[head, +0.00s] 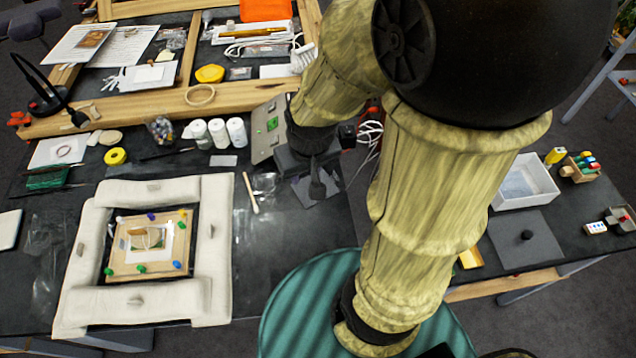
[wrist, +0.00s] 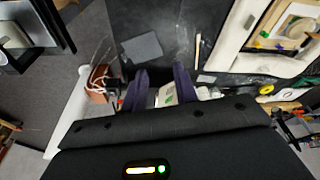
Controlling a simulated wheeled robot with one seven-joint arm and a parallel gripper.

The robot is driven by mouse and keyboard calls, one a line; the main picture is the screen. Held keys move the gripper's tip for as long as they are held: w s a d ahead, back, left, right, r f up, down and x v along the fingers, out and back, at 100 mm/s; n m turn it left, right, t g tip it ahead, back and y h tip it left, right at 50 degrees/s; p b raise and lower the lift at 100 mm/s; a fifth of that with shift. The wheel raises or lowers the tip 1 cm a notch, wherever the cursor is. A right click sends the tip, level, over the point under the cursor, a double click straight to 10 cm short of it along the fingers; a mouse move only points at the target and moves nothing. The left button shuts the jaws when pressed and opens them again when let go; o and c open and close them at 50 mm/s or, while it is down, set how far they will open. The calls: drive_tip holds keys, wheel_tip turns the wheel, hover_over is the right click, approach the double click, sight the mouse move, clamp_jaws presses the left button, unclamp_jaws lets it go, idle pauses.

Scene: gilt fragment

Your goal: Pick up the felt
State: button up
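A flat grey rectangle, which I take to be the felt (wrist: 142,47), lies on the dark tabletop in the wrist view, beyond my fingertips. In the head view the felt (head: 300,193) lies right of a thin wooden stick, partly hidden by my dark gripper parts. My gripper (wrist: 162,78) shows two dark purple fingers spread apart in the wrist view. The felt appears clear of both fingers. A white and green item shows between the fingers, but I cannot tell that it is held. In the head view my fingertips are hard to make out.
A padded white frame (head: 222,240) around a wooden board stands left of the wooden stick (head: 250,192). White jars (head: 236,132) and a metallic panel (head: 270,128) stand behind. A white tray (head: 525,182) and grey mat (head: 540,255) are at the right. A teal round surface (head: 300,310) is in front.

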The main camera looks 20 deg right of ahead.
drive_tip(key=shift+s, duration=0.1)
drive_tip(key=w+d+f+n+g, duration=0.1)
drive_tip(key=w+d+f+g, duration=0.1)
drive_tip(key=w+d+f, duration=0.4)
drive_tip(key=w+d, duration=0.5)
drive_tip(key=d, duration=0.2)
drive_tip(key=shift+w+d+g, duration=0.25)
drive_tip(key=shift+d+g, duration=0.05)
drive_tip(key=shift+d, duration=0.1)
drive_tip(key=shift+f, duration=0.1)
drive_tip(key=p, duration=0.3)
hover_over(337, 176)
wheel_tip(337, 176, down, 12)
drive_tip(key=shift+w+f, duration=0.1)
